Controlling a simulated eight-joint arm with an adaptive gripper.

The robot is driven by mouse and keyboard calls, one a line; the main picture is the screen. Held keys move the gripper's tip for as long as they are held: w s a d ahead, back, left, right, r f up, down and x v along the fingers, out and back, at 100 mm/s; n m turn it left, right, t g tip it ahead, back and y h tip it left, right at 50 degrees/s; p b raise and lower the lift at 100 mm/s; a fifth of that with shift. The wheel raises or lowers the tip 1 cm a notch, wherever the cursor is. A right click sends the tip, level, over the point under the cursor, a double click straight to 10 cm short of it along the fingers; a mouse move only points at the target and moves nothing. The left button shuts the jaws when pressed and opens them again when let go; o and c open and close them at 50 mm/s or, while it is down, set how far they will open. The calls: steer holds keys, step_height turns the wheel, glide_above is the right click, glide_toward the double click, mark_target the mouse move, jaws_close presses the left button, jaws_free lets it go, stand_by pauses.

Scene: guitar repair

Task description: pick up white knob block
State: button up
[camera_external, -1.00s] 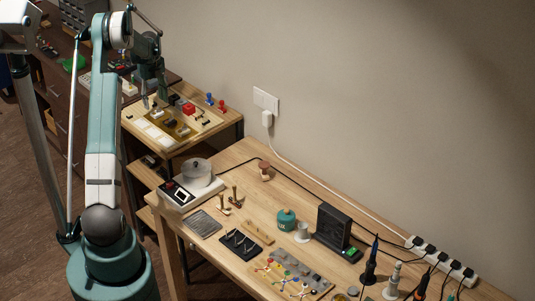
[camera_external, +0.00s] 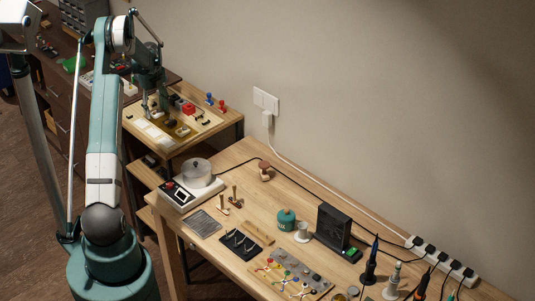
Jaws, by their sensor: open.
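Blue and red upright pieces (camera_external: 221,105) stand at the tray's back right.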

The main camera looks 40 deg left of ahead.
mark_target(156, 112)
stand_by(0.3)
steer(key=c, duration=1)
steer(key=shift+r, duration=0.1)
steer(key=shift+r, duration=4.95)
